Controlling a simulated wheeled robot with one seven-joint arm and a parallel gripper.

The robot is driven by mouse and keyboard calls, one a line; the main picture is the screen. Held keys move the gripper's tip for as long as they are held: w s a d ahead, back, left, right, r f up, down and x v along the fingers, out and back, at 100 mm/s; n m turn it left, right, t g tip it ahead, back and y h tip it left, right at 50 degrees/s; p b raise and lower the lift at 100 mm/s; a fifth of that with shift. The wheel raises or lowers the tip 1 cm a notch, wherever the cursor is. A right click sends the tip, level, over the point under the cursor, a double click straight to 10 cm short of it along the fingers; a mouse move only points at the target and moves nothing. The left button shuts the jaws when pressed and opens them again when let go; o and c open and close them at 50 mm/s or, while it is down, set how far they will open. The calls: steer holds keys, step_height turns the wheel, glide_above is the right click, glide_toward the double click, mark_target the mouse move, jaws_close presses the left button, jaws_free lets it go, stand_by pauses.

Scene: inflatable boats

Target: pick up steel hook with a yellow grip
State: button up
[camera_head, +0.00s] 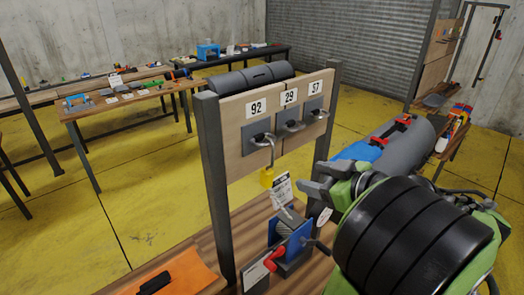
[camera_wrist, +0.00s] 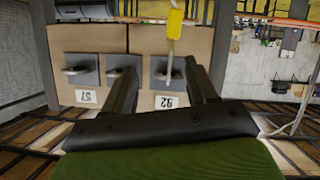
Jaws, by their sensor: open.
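The steel hook with a yellow grip (camera_head: 266,177) hangs below the peg marked 92 on the wooden board (camera_head: 236,150). Its steel part runs up to the peg and its yellow grip is at the lower end. In the wrist view, which is upside down, the yellow grip (camera_wrist: 175,22) is at the top, and the steel shank runs down to the peg by the 92 label. My gripper (camera_head: 318,190) is in front of the board, to the right of the hook and apart from it. In the wrist view its open fingers (camera_wrist: 160,68) appear on either side of the hook's line, with nothing between them held.
Two more pegs, marked 29 (camera_head: 290,125) and 57 (camera_head: 317,114), sit on the same board between dark posts. Below stands a blue device (camera_head: 292,245) with a red handle, and a tag (camera_head: 280,190) hangs near it. Tables with tools stand behind at left.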

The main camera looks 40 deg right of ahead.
steer(key=a+b+x, duration=0.1)
steer(key=b+x, duration=0.6)
steer(key=x, duration=0.8)
steer(key=shift+d+f, duration=0.25)
steer(key=shift+d, duration=0.2)
steer(key=shift+s, duration=0.2)
steer(key=shift+c, duration=0.4)
steer(key=shift+r, duration=0.1)
steer(key=c, duration=0.9)
